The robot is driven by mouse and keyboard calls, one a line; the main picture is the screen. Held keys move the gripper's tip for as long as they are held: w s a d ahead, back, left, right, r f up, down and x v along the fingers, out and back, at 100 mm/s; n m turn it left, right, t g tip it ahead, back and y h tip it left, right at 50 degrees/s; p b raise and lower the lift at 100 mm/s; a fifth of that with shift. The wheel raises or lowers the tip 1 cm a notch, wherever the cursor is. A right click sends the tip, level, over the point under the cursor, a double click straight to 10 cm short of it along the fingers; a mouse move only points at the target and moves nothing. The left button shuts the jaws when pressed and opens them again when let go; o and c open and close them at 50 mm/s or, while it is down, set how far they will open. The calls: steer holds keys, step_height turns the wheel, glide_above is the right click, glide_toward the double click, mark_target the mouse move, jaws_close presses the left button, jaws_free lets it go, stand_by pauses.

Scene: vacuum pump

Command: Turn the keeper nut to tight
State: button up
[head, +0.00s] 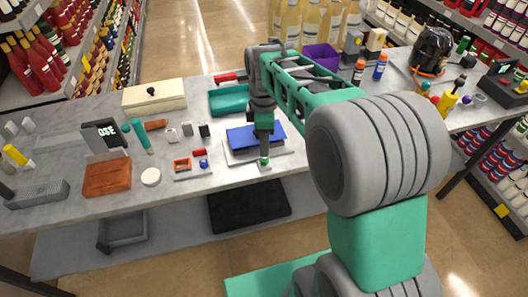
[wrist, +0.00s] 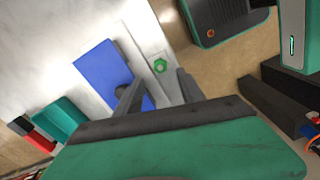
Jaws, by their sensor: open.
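The keeper nut appears to be the small green hexagonal piece (wrist: 160,66) on a pale grey strip in the wrist view. In the head view a green spot (head: 264,161) shows at the front edge of the pale plate, under my gripper. A flat blue block (wrist: 101,70) lies beside the strip; it also shows in the head view (head: 240,138). My gripper (wrist: 158,93) is open, its dark fingers spread to either side below the nut in the wrist picture, with nothing between them. I cannot tell how tight the nut is.
The grey table (head: 225,178) holds a teal tray (head: 229,101) behind the blue block and a brown block (head: 107,178) at left. Several small items stand between. Bottles (head: 310,20) and a purple box (head: 320,57) stand at the back.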

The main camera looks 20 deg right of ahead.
mark_target(264, 159)
step_height(264, 159, down, 7)
steer(key=shift+r+p, duration=0.2)
steer(key=shift+p, duration=0.1)
jaws_close()
stand_by(0.3)
